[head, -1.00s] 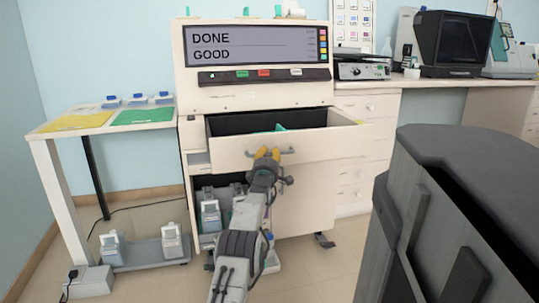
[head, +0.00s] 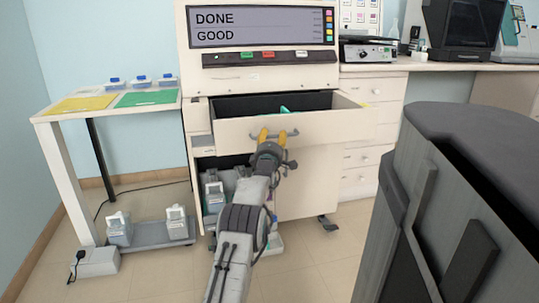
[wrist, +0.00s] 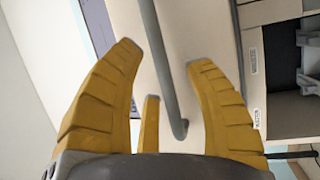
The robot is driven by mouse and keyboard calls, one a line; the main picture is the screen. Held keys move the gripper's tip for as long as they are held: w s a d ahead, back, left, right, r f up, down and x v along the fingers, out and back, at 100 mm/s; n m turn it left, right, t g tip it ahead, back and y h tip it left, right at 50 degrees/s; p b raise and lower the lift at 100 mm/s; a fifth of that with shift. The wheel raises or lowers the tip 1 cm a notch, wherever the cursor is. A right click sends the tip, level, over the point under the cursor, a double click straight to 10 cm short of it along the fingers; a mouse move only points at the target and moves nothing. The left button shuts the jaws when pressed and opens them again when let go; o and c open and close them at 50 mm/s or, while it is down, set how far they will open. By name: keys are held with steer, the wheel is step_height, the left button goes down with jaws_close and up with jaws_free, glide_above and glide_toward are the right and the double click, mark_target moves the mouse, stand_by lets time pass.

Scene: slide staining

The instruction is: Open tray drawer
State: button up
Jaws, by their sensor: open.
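The tray drawer (head: 325,127) is pulled out of the cream machine, below its display. Its dark inside shows from above, with a green item (head: 285,110) in it. A grey bar handle (head: 293,132) is on its front. My gripper (head: 273,135) is at the handle, its yellow fingers apart. In the wrist view, my gripper (wrist: 165,60) is open, with the handle bar (wrist: 163,65) running between the two large fingers and visible gaps on both sides. The handle's far end leaves the wrist picture.
A display (head: 260,27) reading DONE GOOD is above the drawer. A side table (head: 60,117) with yellow and green mats stands left. Bottles (head: 214,197) sit in the open bay below. A large dark grey block (head: 440,200) fills the right foreground. Floor is clear between them.

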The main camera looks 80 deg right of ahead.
steer(key=a+f, duration=0.1)
steer(key=a, duration=0.9)
steer(key=shift+a+f, duration=0.35)
steer(key=shift+f, duration=0.05)
stand_by(0.4)
steer(key=shift+w, duration=0.1)
stand_by(0.3)
